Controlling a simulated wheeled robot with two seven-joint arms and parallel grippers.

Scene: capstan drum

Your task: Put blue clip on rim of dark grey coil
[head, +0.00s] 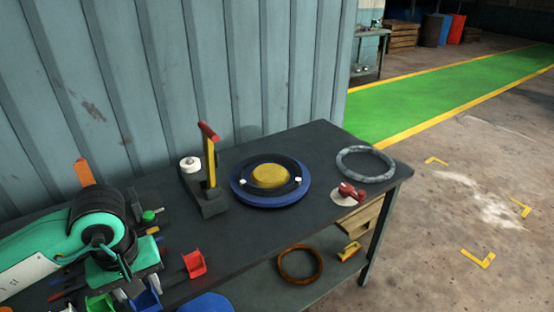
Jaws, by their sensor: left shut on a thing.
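My left gripper (133,289) points down at the lower left, over the near edge of the bench. It is shut on the blue clip (146,301), which shows just below the fingers, partly hidden by them. A grey coil (366,149) lies flat at the bench's right end, well apart from the gripper; it is the only grey coil I see. Its rim is clear all round. My right gripper is out of view.
A red clip (194,264) and a green clip (100,304) flank the gripper. A blue drum (270,203) with a yellow centre and a stand with a red-topped yellow lever (210,168) occupy mid-bench. A red object (350,190) sits near the coil. An orange coil (300,280) lies below.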

